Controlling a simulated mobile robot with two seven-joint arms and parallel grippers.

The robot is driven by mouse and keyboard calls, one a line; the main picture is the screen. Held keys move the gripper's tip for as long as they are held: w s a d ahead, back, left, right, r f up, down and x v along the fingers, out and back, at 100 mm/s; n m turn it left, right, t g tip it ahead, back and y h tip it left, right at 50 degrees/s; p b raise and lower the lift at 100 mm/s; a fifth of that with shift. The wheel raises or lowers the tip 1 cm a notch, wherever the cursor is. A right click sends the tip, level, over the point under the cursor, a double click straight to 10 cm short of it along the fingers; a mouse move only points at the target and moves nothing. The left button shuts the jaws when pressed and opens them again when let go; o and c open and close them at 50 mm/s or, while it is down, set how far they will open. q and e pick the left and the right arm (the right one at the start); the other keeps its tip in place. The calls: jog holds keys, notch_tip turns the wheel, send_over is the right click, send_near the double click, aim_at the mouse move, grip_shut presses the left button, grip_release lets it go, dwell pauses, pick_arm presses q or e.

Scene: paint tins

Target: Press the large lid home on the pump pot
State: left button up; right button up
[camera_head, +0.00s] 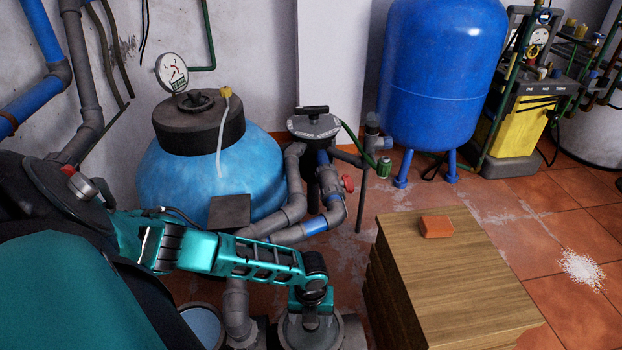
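A round grey pot-like part (346,334), which looks like the pump pot, shows at the bottom edge, partly cut off. A grey disc (290,332), apparently the large lid, lies at its top; I cannot tell how it is seated. My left gripper (311,322) points down over the middle of this disc. It appears to touch the disc or a knob on it. Its fingers are small and dark, so I cannot tell whether they are open or closed. My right gripper is not in view.
A pale-blue round-topped part (203,326) and a grey pipe (237,308) stand left of the pot. A wooden cabinet (460,275) with an orange block (436,227) stands close to the right. A blue filter tank (165,180) and pipework (292,205) lie behind.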

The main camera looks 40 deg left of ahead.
pick_arm(q)
notch_tip(320, 180, down, 2)
jog(key=shift+f+b, duration=0.3)
jog(key=shift+f, duration=0.05)
jog(key=shift+r, duration=0.1)
jog(key=c, duration=1.3)
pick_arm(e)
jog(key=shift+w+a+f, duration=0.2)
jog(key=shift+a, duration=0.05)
pick_arm(q)
jog(key=shift+r+p, duration=0.4)
jog(key=shift+r, duration=0.25)
jog(key=shift+r+p, duration=3.75)
jog(key=shift+r, duration=5.65)
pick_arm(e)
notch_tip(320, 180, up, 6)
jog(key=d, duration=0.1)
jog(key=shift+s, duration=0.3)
